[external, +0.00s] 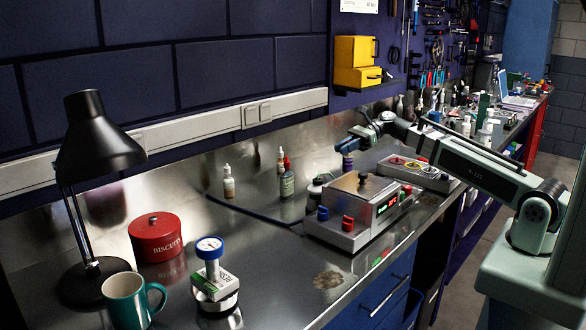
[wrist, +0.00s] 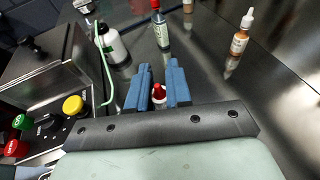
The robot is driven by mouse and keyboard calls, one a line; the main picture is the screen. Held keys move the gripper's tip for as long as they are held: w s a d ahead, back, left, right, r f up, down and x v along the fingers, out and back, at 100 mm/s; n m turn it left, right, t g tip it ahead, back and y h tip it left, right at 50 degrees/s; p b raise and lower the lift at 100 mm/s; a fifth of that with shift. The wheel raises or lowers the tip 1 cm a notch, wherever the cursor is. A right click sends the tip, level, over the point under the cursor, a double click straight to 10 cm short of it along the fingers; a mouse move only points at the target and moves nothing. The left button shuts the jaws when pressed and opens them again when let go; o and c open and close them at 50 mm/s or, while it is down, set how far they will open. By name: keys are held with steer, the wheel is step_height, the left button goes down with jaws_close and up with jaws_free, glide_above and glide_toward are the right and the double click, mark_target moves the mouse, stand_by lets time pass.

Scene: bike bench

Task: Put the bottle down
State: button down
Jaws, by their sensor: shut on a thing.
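My gripper (wrist: 159,78) is shut on a bottle (wrist: 158,93). In the wrist view, only the bottle's red cap and a pale tip show between the two blue fingers; its body is hidden.
A green red-capped bottle (external: 287,182), a dropper bottle (external: 228,184) and a dark-capped white bottle (wrist: 111,43) stand nearby. The silver machine (external: 345,208) is a close obstacle. A red biscuit tin (external: 156,240), teal mug (external: 124,303) and lamp (external: 97,130) stand left.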

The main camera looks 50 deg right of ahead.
steer(key=shift+f, duration=1)
steer(key=shift+f, duration=0.1)
steer(key=c, duration=1)
jaws_free()
steer(key=shift+c, duration=0.2)
steer(key=shift+d+r, duration=0.25)
steer(key=v, duration=1.1)
steer(key=o, duration=0.4)
steer(key=shift+s+d, duration=0.2)
